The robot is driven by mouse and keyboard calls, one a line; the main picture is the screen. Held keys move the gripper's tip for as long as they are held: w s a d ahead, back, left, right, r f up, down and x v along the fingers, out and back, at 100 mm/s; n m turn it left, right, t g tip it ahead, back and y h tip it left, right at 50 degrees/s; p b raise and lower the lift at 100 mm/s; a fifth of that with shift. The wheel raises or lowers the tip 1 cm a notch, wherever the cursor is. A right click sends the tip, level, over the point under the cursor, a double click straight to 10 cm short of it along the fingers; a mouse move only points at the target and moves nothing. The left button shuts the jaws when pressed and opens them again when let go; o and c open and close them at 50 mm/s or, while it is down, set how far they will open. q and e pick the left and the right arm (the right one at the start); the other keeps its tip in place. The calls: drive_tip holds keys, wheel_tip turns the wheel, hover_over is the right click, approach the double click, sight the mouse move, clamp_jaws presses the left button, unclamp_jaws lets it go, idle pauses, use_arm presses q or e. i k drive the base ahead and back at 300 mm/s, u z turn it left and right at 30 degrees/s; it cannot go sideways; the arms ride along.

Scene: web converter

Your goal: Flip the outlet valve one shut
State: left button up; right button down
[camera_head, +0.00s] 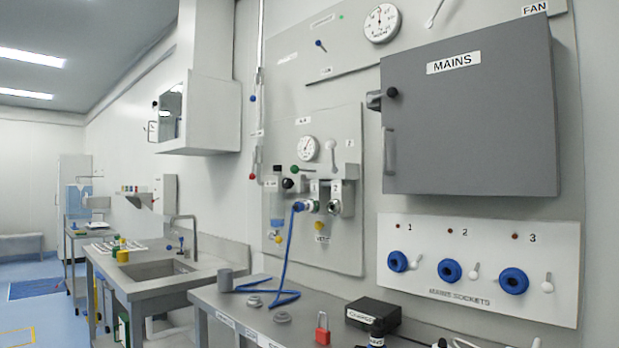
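The air panel (345,235) is on the wall left of the grey cabinet, with a round gauge (308,148). Two outlets on it sit below small plates that seem to read 1 and 2. A blue hose (285,255) is plugged into the left outlet (306,206); the right outlet (335,207) looks empty. Above them, a green-knobbed lever (297,169) points left, roughly level, and a pale lever (331,152) stands upright. I cannot tell for certain which lever belongs to outlet one. Neither of my grippers is in view.
The grey MAINS cabinet (470,125) juts out to the right of the panel. Mains sockets (480,262) are below it. The bench (250,312) underneath holds a red padlock (322,328), a black box (373,312) and the hose's coils. A sink (158,268) is farther left.

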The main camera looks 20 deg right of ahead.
sight(294, 169)
drive_tip(key=z, duration=0.05)
drive_tip(key=i, duration=1)
drive_tip(key=u, duration=0.05)
